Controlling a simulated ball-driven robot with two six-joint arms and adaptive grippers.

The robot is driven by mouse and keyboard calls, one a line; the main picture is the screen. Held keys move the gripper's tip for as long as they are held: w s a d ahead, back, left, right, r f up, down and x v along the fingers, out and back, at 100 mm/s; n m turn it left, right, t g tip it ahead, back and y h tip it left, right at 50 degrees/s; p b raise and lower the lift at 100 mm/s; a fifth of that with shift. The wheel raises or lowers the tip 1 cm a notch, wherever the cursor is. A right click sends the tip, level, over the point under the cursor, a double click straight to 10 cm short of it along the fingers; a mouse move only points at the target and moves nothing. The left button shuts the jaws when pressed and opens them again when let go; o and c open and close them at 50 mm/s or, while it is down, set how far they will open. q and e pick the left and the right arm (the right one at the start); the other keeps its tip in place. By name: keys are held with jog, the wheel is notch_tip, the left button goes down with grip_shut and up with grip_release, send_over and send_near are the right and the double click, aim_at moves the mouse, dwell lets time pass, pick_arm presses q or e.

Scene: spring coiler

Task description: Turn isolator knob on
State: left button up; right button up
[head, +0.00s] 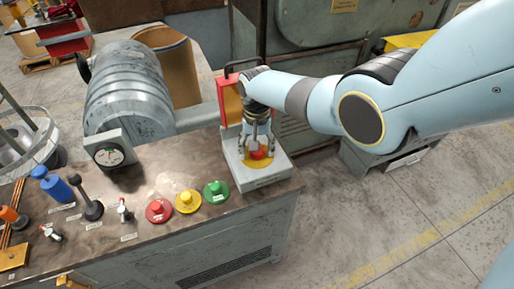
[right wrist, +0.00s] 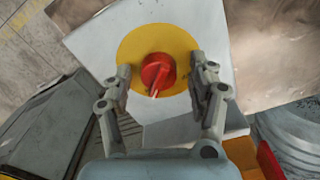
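The isolator knob (right wrist: 157,72) is a red rotary knob on a round yellow plate (right wrist: 133,50) in the right wrist view. Its raised grip runs slightly diagonally, with a pale mark at the end nearer the gripper's base. In the head view the red knob (head: 257,154) sits on a light grey box (head: 262,181) at the bench's right end. My right gripper (head: 257,146) reaches down over it. In the right wrist view the gripper (right wrist: 161,68) is open, one finger on each side of the knob, with gaps visible. My left gripper is not in view.
Green (head: 215,191), yellow (head: 188,200) and red (head: 159,210) buttons lie left of the box on the bench (head: 240,226). A red-framed panel (head: 229,100) stands close behind the box. A gauge (head: 109,155) and levers stand farther left. Floor is clear to the right.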

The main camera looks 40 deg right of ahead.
notch_tip(320, 180, up, 12)
dwell(0.8)
dwell(0.3)
